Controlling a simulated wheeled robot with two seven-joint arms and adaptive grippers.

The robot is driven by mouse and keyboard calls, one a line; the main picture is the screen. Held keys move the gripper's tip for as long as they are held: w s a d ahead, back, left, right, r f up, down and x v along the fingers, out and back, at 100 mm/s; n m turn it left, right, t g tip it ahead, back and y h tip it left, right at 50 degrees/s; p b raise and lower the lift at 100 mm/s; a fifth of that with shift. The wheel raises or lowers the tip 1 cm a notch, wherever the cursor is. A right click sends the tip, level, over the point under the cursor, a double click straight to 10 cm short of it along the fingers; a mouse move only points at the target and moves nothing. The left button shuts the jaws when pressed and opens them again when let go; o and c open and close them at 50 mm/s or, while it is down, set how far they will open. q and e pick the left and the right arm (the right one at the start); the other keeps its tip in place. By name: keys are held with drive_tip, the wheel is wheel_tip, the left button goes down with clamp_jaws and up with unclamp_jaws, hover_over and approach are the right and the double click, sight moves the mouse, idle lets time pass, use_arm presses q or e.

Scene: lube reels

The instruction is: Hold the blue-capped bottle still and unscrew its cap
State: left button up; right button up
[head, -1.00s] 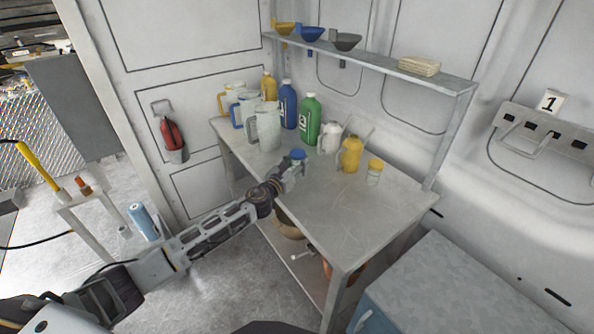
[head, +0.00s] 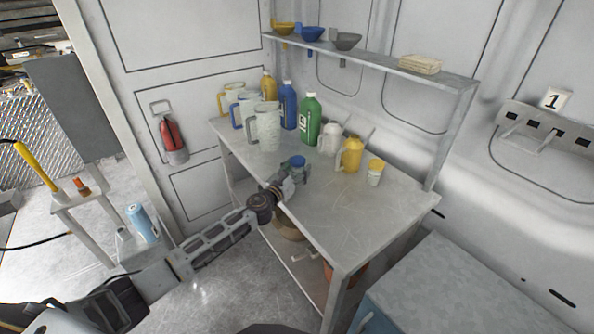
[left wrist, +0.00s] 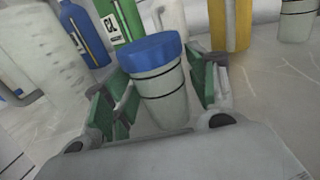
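The blue-capped bottle (left wrist: 165,97) stands upright on the bench, with its blue cap (left wrist: 150,52) on top. In the head view the blue cap (head: 298,161) shows just beyond my left gripper (head: 290,180). In the left wrist view my left gripper (left wrist: 165,95) has its green-padded fingers on either side of the bottle's body, below the cap. A gap shows on the right side, so the fingers look open around it. The bottle's lower part is hidden by the gripper. My right gripper is not in view.
Clear jugs (head: 266,128), a green bottle (head: 309,120) and a blue bottle (head: 288,106) stand behind. The bench's front right is clear.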

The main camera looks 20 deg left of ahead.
sight(294, 172)
use_arm(q)
drive_tip(key=shift+r, duration=0.2)
drive_tip(key=shift+s+f, duration=0.1)
drive_tip(key=shift+s, duration=0.1)
drive_tip(key=shift+s+a, duration=0.25)
drive_tip(key=shift+s, duration=0.4)
drive_tip(key=shift+s+a, duration=0.15)
drive_tip(key=shift+s, duration=0.55)
drive_tip(key=shift+v, duration=1.55)
drive_tip(key=shift+s+a, duration=0.1)
drive_tip(key=shift+s, duration=0.5)
drive_tip(key=shift+s+a, duration=0.15)
drive_tip(key=shift+s, duration=0.55)
drive_tip(key=shift+s+a+b, duration=0.15)
drive_tip(key=shift+s+b, duration=0.15)
drive_tip(key=shift+s, duration=0.3)
drive_tip(key=shift+v, duration=0.9)
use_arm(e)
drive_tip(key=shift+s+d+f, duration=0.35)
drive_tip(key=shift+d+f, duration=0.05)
